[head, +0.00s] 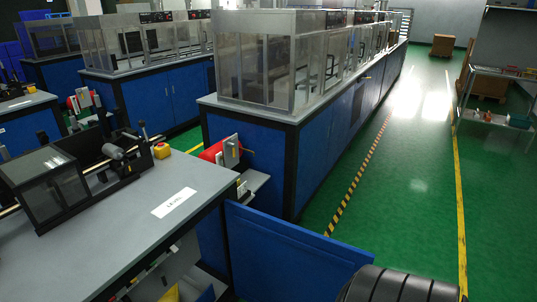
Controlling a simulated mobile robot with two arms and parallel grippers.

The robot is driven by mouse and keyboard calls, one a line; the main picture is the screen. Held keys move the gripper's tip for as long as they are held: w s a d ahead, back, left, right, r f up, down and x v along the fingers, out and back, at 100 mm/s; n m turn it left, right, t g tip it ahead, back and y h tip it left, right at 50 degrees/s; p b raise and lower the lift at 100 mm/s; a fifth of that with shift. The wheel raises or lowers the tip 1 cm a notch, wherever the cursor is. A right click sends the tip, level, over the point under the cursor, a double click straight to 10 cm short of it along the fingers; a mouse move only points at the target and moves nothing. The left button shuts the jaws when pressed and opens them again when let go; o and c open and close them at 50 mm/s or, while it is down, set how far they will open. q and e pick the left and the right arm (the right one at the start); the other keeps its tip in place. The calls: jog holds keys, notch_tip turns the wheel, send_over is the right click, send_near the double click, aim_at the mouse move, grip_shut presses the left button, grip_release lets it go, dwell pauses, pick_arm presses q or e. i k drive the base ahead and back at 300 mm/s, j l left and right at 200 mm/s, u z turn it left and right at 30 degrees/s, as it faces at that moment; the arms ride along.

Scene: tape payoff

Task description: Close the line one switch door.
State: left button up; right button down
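A large blue door panel (290,255) stands swung out from the end of the near grey-topped bench (120,215). Its lower part runs out of the frame. The space under the bench top beside it is open, with small yellow parts (170,293) inside. A small grey plate (231,151) stands out beside a red part (212,152) near the end of the middle bench. I cannot tell from any marking which of these is the line one switch door. Neither of my grippers is in view.
A long blue bench with a clear-walled enclosure (265,68) stands beyond. Green floor (400,190) is clear between it and the yellow line. A metal rack (490,117) stands at the right. A black ribbed form (400,287) fills the bottom edge, close to the blue panel.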

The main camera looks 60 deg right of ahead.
aim_at(273, 260)
jog(key=k+l+u, duration=0.1)
jog(key=l, duration=0.35)
jog(key=k+l+u, duration=0.1)
jog(key=l, duration=0.35)
jog(key=k+l+u, duration=0.1)
jog(key=l, duration=0.3)
jog(key=k+l+u, duration=0.1)
jog(key=k+l, duration=0.15)
jog(key=l, duration=0.15)
jog(key=k+l+u, duration=0.15)
jog(key=l, duration=0.25)
jog(key=k+l+u, duration=0.1)
jog(key=k+l, duration=0.15)
jog(key=l, duration=0.15)
jog(key=k+l, duration=0.2)
jog(key=l, duration=0.2)
jog(key=k+l, duration=0.2)
jog(key=l, duration=0.15)
jog(key=k+l, duration=0.2)
jog(key=l, duration=0.2)
jog(key=k+l, duration=0.2)
jog(key=l, duration=0.15)
